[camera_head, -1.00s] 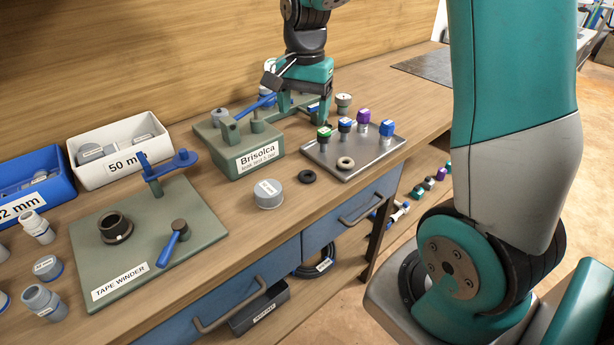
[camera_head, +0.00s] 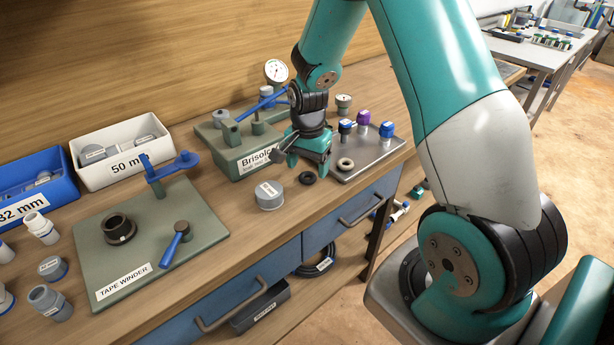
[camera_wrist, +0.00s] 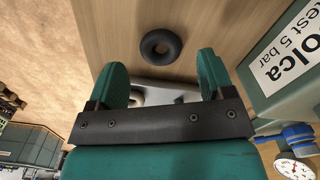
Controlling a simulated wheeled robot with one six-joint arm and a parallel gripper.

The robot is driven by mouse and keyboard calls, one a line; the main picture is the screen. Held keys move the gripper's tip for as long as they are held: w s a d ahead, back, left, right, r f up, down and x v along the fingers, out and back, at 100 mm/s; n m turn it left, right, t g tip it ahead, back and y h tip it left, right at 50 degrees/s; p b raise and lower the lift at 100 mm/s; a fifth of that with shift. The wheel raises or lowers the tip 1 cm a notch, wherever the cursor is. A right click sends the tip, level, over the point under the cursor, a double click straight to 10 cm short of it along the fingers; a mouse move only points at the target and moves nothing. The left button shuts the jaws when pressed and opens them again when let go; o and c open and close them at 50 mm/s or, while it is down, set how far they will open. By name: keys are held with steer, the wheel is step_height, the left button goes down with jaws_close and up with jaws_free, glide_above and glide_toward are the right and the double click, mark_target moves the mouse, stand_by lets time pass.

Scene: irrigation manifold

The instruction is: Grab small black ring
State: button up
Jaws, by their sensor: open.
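The small black ring (camera_head: 307,178) lies flat on the wooden bench, between the grey cap and the metal tray. In the wrist view the black ring (camera_wrist: 161,46) lies on bare wood just beyond the fingertips, roughly centred between them. My gripper (camera_head: 306,165) is open and empty, pointing down just behind and above the ring. In the wrist view its two teal fingers (camera_wrist: 160,72) stand apart with nothing between them.
The metal tray (camera_head: 372,160) with capped fittings is close on the right. The green Brisolca test block (camera_head: 228,160) is close on the left. A grey cap (camera_head: 269,196) stands left of the ring. The bench's front edge is near. The tape winder (camera_head: 120,262) is further left.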

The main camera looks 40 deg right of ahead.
steer(key=shift+f, duration=1.35)
steer(key=c, duration=1)
steer(key=shift+r, duration=0.1)
